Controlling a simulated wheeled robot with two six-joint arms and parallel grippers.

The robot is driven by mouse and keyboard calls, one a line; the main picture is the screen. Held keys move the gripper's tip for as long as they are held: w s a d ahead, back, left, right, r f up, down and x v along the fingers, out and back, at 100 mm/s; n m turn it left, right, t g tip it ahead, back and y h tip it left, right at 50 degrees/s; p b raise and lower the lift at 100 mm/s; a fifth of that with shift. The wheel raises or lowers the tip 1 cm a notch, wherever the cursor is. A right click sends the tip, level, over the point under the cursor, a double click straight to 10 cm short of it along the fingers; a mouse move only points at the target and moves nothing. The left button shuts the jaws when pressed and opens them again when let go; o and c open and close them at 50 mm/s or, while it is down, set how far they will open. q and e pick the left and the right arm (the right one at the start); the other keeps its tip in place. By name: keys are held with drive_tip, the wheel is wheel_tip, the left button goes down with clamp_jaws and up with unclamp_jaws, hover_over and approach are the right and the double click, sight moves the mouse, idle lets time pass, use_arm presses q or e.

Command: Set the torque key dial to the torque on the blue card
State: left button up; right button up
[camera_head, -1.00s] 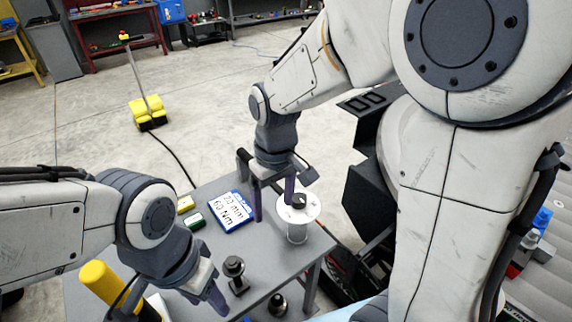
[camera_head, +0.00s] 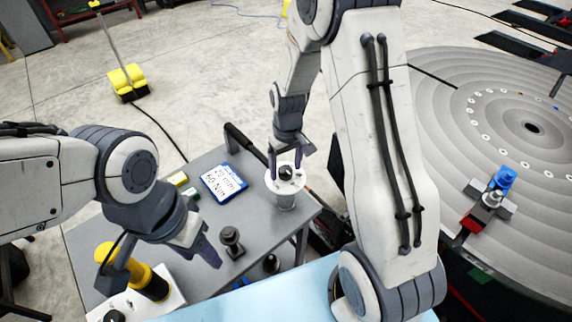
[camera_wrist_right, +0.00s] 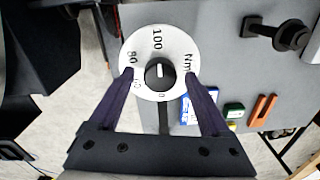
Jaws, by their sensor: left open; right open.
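The blue-edged card (camera_head: 224,183) lies on the grey table; its lower line reads 60 Nm. The torque key dial (camera_head: 285,182) is a white disc on a pale cylinder, with a black knob (camera_wrist_right: 160,73) at its centre. In the right wrist view the disc (camera_wrist_right: 172,42) shows 100 at the top, 80 at left and Nm at right. A pale mark on the knob points up, towards 100. My right gripper (camera_head: 286,163) is open over the dial, its fingers on either side of the knob; contact is unclear. My left gripper (camera_head: 205,240) is open and empty over the table's front.
Black fittings (camera_head: 231,241) stand near my left gripper. Small yellow (camera_head: 178,179) and green (camera_head: 190,193) blocks lie beside the card. A large round grooved plate (camera_head: 450,130) fills the right side.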

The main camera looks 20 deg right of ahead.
drive_tip(key=shift+f, duration=0.25)
clamp_jaws()
drive_tip(key=shift+m, duration=0.3)
drive_tip(key=m, duration=0.5)
drive_tip(key=shift+m, duration=0.3)
drive_tip(key=m, duration=0.5)
drive_tip(key=shift+m, duration=0.4)
